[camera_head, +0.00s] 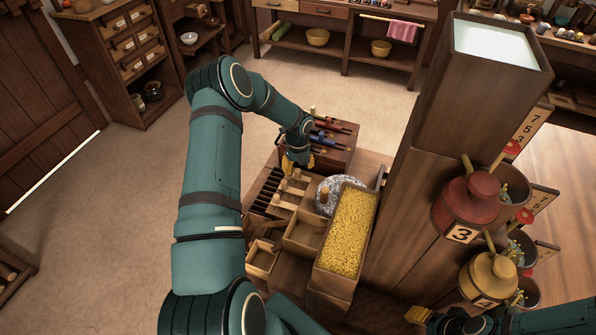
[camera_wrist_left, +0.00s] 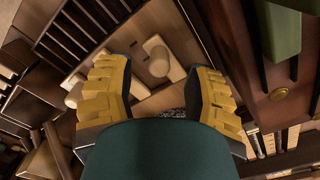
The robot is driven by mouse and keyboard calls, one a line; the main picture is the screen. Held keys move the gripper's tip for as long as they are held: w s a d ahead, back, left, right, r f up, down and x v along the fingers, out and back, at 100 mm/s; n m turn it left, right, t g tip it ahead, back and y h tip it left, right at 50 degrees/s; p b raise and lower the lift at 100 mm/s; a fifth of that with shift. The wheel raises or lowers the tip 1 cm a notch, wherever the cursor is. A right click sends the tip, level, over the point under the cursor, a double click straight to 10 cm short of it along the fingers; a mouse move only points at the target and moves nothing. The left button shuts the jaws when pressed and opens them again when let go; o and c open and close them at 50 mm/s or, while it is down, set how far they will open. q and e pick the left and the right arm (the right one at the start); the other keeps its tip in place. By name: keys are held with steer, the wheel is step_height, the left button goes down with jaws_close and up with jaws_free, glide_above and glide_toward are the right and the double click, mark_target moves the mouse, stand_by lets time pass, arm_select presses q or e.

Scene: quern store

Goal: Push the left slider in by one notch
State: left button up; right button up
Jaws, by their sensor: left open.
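Several pale wooden sliders with round knobs (camera_head: 283,186) lie in a dark wooden frame with slots, left of a grey millstone (camera_head: 328,203). My left gripper (camera_head: 297,160) is above the far end of this row. In the left wrist view its two yellow fingers (camera_wrist_left: 160,95) stand wide apart. One cream knob (camera_wrist_left: 157,62) shows between and beyond them; a second knob (camera_wrist_left: 75,97) is outside the left finger. Contact with a knob cannot be told. My right gripper (camera_head: 430,318) is partly in view at the lower right, its opening unclear.
A long box of yellow grain (camera_head: 347,232) stands right of the sliders, beside a tall wooden column (camera_head: 400,200). A block with coloured bars (camera_head: 335,140) is just behind the left gripper. Red and yellow numbered pots (camera_head: 466,203) hang at the right. The floor at left is clear.

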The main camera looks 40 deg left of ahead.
mark_target(298, 170)
arm_select(q)
step_height(298, 170, up, 9)
steer(key=shift+r, duration=0.2)
stand_by(0.6)
